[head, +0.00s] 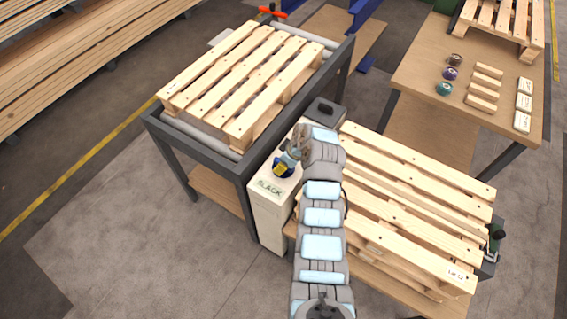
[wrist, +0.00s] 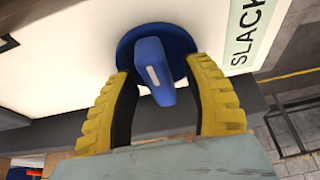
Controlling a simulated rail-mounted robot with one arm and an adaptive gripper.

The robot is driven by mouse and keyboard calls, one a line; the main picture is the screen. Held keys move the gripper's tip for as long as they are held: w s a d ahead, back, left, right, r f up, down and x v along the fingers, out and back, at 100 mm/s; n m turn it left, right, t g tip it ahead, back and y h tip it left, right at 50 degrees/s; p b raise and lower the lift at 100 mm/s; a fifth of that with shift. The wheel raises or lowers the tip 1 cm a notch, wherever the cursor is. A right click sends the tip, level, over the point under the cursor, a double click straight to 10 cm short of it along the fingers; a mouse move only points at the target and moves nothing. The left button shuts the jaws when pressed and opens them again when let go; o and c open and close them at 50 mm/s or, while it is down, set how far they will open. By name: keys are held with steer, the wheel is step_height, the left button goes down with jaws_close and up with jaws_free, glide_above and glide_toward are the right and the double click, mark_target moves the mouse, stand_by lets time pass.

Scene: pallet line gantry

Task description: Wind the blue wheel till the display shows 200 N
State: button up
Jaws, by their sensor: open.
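The blue wheel (wrist: 153,55) is a round disc with a raised blue grip bar carrying a pale mark. It sits on top of a white cabinet (head: 267,222). My gripper (wrist: 158,68) is open, its yellow fingers on either side of the grip bar, near the disc's rim. Whether the fingers touch the wheel I cannot tell. In the head view my gripper (head: 282,170) is over the cabinet top and mostly hides the wheel. The display (head: 270,189) beside the wheel reads "SLACK"; it also shows, cut off, in the wrist view (wrist: 246,38).
A wooden pallet (head: 240,80) lies on a grey roller frame (head: 200,148) left of the cabinet. Another pallet (head: 410,205) lies to the right. A dark box (head: 325,110) stands behind my gripper. A table (head: 420,75) with small blocks stands at the back right.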

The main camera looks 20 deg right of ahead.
jaws_close()
steer(key=shift+r+m+p, duration=0.1)
steer(key=shift+m+p, duration=0.2)
steer(key=shift+p, duration=0.2)
steer(key=shift+s+m+h+p, duration=0.1)
steer(key=shift+m+h+p, duration=0.2)
steer(key=shift+m+p, duration=0.4)
steer(key=m+h+p, duration=0.1)
steer(key=m+p, duration=0.2)
steer(key=p, duration=0.1)
steer(key=shift+r+t, duration=0.15)
steer(key=shift+t, duration=0.25)
steer(key=m+h+p, duration=0.1)
steer(key=m+p, duration=0.2)
steer(key=shift+m+h, duration=0.3)
steer(key=shift+f+m+h+p, duration=0.2)
steer(key=shift+m+h+p, duration=0.4)
steer(key=shift+m+p, duration=0.65)
steer(key=shift+m, duration=0.45)
steer(key=shift+f, duration=0.1)
